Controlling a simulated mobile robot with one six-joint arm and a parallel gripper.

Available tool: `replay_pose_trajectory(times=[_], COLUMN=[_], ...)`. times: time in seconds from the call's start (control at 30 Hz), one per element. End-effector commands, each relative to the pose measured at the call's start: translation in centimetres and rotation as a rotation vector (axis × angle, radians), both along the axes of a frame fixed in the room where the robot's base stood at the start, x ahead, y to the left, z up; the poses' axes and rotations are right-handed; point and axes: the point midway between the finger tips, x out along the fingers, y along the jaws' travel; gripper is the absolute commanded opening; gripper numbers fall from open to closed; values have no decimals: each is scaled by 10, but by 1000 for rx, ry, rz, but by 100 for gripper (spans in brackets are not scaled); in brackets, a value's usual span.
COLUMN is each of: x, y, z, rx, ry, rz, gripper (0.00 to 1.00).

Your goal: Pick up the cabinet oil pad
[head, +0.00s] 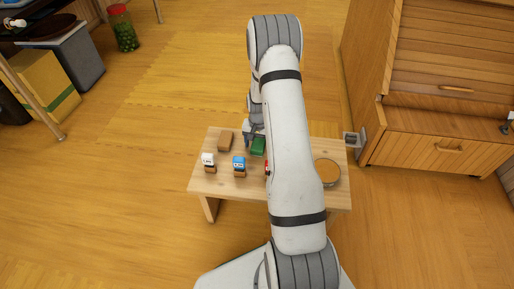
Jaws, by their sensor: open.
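My gripper (254,137) hangs over the back of a small wooden table (215,187), close to a green block (258,147). Its fingers are small and partly hidden by my arm; it is open. I cannot tell whether it touches the green block. A plain brown block (226,141) lies to its left. In front stand a white-topped item (208,160) and a blue-topped item (239,163), both on brown bases. A red item (267,168) is mostly hidden behind my arm. I cannot tell which item is the cabinet oil pad.
A round tan-topped dish (327,172) sits at the table's right. A small grey fixture (352,140) is beside the table's right edge. A wooden cabinet (435,120) stands at right. A green-filled jar (123,30) and bins stand at upper left. The floor left of the table is clear.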

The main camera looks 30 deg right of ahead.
Motion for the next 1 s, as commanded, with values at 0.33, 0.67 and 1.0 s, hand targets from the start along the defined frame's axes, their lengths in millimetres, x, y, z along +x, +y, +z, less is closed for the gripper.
replay_pose_trajectory(times=[0.33,0.67,1.0], x=[0,0,0], y=[0,-1,-1], z=[1,1,12], rx=[0,0,0], ry=[0,0,-1], rz=[-1,-1,-2], gripper=[50,23,22])
